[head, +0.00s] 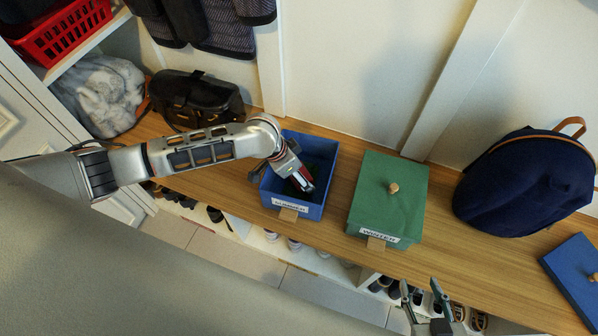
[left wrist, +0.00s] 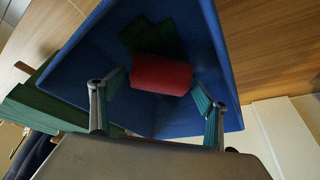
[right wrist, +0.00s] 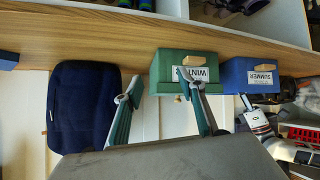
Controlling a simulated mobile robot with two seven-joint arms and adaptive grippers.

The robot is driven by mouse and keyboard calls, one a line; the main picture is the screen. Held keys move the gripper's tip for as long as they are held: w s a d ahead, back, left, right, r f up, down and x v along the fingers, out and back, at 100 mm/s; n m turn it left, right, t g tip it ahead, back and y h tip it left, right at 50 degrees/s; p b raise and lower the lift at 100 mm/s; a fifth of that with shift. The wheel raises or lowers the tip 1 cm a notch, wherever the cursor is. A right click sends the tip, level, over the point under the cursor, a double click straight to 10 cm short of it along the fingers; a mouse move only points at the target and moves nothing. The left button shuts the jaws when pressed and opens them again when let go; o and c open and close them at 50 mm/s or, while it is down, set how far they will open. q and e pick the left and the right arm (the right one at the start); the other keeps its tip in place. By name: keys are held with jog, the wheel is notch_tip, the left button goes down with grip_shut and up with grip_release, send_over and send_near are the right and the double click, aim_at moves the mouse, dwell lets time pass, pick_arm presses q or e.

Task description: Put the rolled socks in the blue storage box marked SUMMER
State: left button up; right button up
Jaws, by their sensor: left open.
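The blue storage box (head: 298,208) marked SUMMER stands open on the wooden bench. My left gripper (head: 301,180) reaches down into it. In the left wrist view, a red roll (left wrist: 161,74), which looks like rolled socks, lies inside the blue box (left wrist: 75,62). A dark green piece (left wrist: 150,38) lies beside it. My left gripper (left wrist: 157,88) is open, its fingers on either side of the red roll with gaps. My right gripper (head: 422,292) is open and empty at the bottom of the head view; it also shows in the right wrist view (right wrist: 160,95).
A closed green box (head: 385,205) marked WINTER stands right of the blue box. A blue lid (head: 577,278) lies at the far right, past a navy backpack (head: 525,185). A black bag (head: 195,98) stands left. Shoes fill the cubbies below.

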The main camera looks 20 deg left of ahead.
pick_arm(q)
jog(key=v, duration=0.2)
jog(key=p+v, duration=0.1)
jog(key=w+p+v, duration=0.1)
jog(key=v, duration=0.1)
jog(key=shift+s+r, duration=0.15)
jog(key=shift+r, duration=0.35)
jog(key=p+v, duration=0.3)
jog(key=v, duration=0.3)
jog(key=s+d+f+n+t+h, duration=0.1)
jog(key=s+d+f+t+h, duration=0.2)
jog(key=s+d, duration=0.65)
jog(key=s+a+f+n+t+y, duration=0.2)
jog(key=s+a+t+y, duration=0.1)
jog(key=s+a, duration=0.7)
jog(key=shift+s+a+f+t+y, duration=0.25)
jog(key=shift+s+a+t+y, duration=0.15)
jog(key=shift+t, duration=0.2)
pick_arm(e)
jog(key=shift+s+d+r, duration=0.1)
jog(key=shift+d+r, duration=0.05)
jog(key=shift+r, duration=0.3)
jog(key=shift+s+d+r, duration=0.1)
jog(key=shift+r, duration=0.35)
pick_arm(q)
jog(key=shift+n, duration=0.3)
